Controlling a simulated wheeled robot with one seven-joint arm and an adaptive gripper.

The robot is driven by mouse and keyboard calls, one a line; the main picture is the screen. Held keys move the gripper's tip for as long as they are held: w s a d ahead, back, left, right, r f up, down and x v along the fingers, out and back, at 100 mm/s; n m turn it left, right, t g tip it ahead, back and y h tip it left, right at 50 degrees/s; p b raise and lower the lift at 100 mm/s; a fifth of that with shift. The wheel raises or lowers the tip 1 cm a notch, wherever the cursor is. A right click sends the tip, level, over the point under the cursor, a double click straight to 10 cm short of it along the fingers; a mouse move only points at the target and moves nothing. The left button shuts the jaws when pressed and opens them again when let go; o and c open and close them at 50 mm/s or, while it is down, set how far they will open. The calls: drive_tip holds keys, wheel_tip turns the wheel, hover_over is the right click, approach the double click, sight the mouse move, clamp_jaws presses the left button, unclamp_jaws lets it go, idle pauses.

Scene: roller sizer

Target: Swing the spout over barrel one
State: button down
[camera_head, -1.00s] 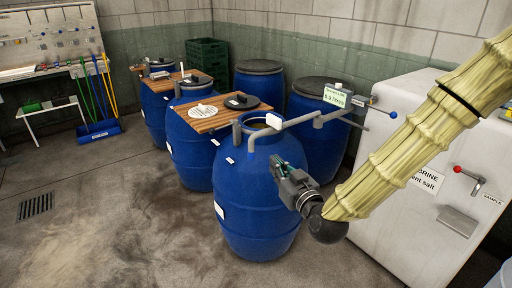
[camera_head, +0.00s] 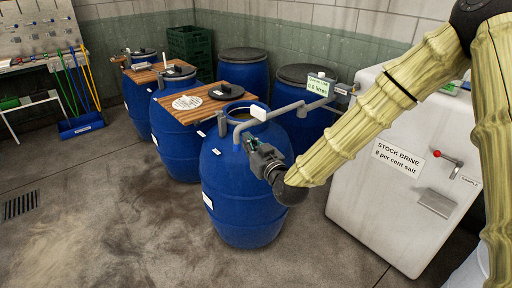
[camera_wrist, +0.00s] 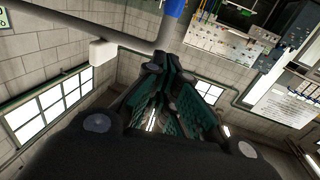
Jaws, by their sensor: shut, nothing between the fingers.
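The grey spout (camera_head: 284,108) runs left from beside the white tank to the nearest blue barrel (camera_head: 240,207). Its bent-down end is at that barrel's front rim, close to my gripper; I cannot tell whether it is inside the mouth. A white block (camera_head: 258,113) sits on the pipe. The barrel is open at the top, and its number is not readable. My gripper (camera_head: 250,143) is shut and empty just in front of the rim, below the spout; contact is unclear. In the wrist view, my gripper (camera_wrist: 172,75) points upward under the spout (camera_wrist: 130,42) and its white block (camera_wrist: 103,52).
The white brine tank (camera_head: 385,175) stands right, with a red-knobbed lever (camera_head: 446,158). A small green display (camera_head: 318,86) is above the spout's pipe. Lidded blue barrels stand behind, and wooden boards (camera_head: 205,101) lie left of the open barrel.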

sight(235, 128)
drive_tip(key=p+x, duration=0.1)
drive_tip(key=x, duration=0.4)
drive_tip(key=shift+w+a+p, duration=0.15)
drive_tip(key=shift+w+p, duration=0.15)
drive_tip(key=shift+w, duration=0.1)
